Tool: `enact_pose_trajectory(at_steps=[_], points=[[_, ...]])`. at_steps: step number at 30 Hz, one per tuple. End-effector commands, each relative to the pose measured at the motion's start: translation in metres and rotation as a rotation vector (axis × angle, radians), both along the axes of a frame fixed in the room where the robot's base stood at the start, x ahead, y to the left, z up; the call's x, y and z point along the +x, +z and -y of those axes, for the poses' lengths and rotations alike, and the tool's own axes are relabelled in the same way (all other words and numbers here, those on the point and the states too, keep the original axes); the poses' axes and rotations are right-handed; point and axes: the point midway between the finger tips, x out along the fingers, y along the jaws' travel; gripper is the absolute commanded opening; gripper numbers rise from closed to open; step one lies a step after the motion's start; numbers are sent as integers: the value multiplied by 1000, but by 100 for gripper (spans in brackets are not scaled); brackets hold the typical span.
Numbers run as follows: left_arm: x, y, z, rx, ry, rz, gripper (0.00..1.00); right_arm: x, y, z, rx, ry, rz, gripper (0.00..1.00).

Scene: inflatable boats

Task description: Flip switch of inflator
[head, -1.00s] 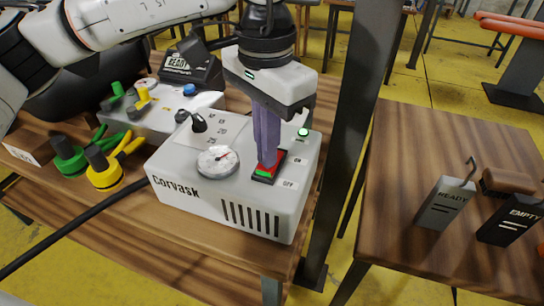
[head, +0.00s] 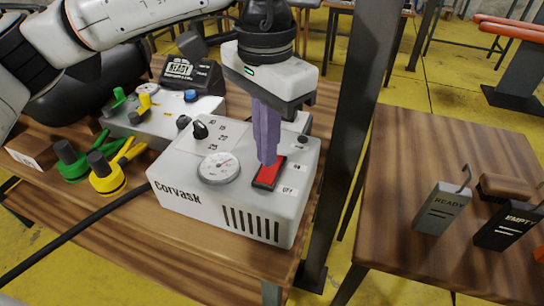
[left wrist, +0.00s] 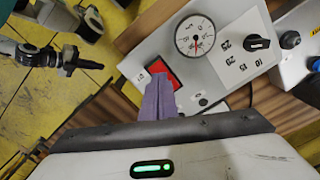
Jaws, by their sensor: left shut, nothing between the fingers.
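The inflator (head: 180,180) is a white box marked Corvask on the wooden table, with a gauge (head: 218,168), a black knob (head: 200,130) and a small dark lamp (head: 302,140). Its red rocker switch (head: 270,176) sits between the gauge and the ON and OFF labels. The switch also shows in the left wrist view (left wrist: 168,76). My left gripper (head: 267,162) is shut and empty, pointing down with its purple fingertips at the switch's far end; I cannot tell whether they touch it. It also shows in the left wrist view (left wrist: 158,98). My right gripper is out of view.
A second white unit with coloured knobs (head: 160,120) and a READY display (head: 190,75) stand behind. Green (head: 72,160) and yellow (head: 105,172) valve fittings lie at left. A dark post (head: 350,130) stands close at right. READY (head: 442,208) and EMPTY (head: 508,226) blocks stand on another table.

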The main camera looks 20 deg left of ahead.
Motion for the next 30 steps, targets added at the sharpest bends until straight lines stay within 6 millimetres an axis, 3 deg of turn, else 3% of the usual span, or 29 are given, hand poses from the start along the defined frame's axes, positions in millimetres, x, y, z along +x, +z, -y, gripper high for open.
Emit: enact_pose_trajectory(at_steps=[15, 30], points=[[0, 43, 1, -1, -1, 1, 0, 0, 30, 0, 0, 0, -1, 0], [0, 44, 0, -1, 0, 1, 0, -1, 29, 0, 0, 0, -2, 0]])
